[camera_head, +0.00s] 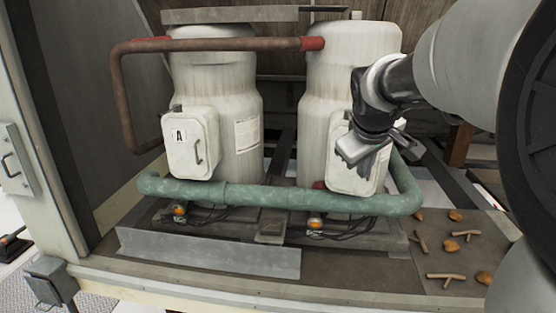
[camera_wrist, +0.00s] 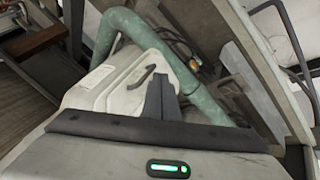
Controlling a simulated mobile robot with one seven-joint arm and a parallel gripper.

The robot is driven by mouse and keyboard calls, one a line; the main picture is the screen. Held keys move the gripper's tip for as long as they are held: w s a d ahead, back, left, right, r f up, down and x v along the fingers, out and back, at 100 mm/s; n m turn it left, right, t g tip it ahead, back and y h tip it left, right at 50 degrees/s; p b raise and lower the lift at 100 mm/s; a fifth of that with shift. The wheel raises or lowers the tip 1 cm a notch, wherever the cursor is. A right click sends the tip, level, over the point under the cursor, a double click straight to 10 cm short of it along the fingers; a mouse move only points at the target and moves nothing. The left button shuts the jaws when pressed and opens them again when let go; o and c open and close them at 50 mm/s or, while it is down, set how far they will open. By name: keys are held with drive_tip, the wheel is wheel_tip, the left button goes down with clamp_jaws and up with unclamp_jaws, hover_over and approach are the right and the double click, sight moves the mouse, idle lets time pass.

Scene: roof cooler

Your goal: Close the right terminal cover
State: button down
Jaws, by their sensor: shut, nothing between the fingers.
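The right terminal cover (camera_head: 356,180) is a white rounded lid on the front of the right white tank (camera_head: 318,110). It looks seated flat against the tank's box, but my gripper hides its upper part, so I cannot tell if it is fully shut. In the wrist view the cover (camera_wrist: 110,85) shows its dark handle (camera_wrist: 141,77). My gripper (camera_head: 372,168) is in front of the cover. Its dark fingers (camera_wrist: 160,98) are together and empty, close to the handle. I cannot tell whether they touch the cover.
A green pipe (camera_head: 270,196) runs across below both covers and bends back at the right. The left cover (camera_head: 190,145), marked A, is on the left tank. A rusty pipe (camera_head: 210,45) crosses above. Leaves and twigs (camera_head: 450,246) lie at the right.

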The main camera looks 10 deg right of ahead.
drive_tip(key=shift+w+d, duration=0.25)
drive_tip(key=shift+d, duration=0.15)
drive_tip(key=w+d, duration=0.2)
drive_tip(key=shift+d, duration=0.35)
drive_tip(key=shift+s+a, duration=0.1)
